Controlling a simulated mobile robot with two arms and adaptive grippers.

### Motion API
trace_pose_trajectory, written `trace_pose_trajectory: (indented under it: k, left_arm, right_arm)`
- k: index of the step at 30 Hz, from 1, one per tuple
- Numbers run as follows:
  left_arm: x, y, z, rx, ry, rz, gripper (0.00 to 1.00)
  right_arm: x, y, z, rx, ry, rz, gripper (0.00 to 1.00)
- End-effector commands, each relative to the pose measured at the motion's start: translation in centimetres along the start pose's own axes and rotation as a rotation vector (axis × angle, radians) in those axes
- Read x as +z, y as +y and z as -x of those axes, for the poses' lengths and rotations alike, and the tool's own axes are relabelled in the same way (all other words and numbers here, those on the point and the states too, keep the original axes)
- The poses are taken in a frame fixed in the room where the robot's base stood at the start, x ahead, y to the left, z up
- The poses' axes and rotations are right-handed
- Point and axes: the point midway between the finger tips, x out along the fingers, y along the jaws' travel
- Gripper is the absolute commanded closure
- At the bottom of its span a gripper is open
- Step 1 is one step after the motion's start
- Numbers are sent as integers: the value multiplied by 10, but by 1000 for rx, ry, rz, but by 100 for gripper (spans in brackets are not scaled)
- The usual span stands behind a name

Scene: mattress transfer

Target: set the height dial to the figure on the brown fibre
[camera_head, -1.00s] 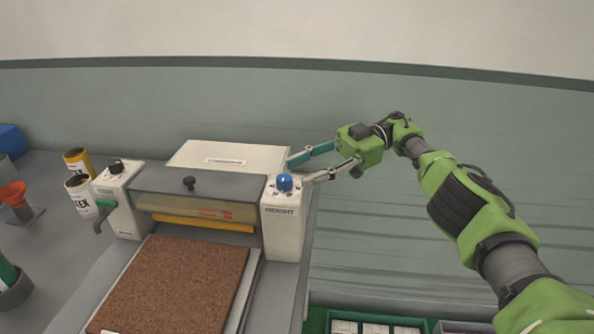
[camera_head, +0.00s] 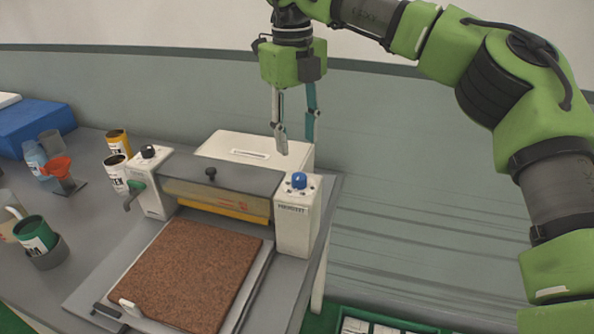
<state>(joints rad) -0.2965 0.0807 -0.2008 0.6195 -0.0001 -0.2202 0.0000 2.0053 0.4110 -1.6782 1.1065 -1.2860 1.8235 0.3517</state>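The brown fibre sheet (camera_head: 190,275) lies flat on the tray of the grey and white machine, in front of its roller opening. No figure is readable on it in this view. The height dial (camera_head: 299,180) is a blue knob on top of the machine's right white post (camera_head: 297,220), with small marks around it too small to read. My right gripper (camera_head: 297,138) points down above the machine's back right, a little above and behind the blue dial. Its fingers are apart with nothing between them. My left gripper is not in view.
A black knob (camera_head: 148,152) and a green-handled lever (camera_head: 134,192) are on the left post. A green crate (camera_head: 375,322) is low at right.

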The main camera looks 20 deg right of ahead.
Motion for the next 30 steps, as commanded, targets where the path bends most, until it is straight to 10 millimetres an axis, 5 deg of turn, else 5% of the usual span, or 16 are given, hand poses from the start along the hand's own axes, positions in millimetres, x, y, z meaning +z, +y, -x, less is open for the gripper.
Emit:
trace_pose_trajectory:
  k: [12, 26, 30]
  left_arm:
    - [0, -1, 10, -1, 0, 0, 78]
    - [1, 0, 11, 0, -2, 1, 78]
    - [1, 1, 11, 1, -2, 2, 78]
  right_arm:
    - [-1, 0, -78, 3, 1, -3, 61]
    - [0, 1, -92, 3, -1, -3, 61]
    - [0, 1, -92, 3, -1, -3, 94]
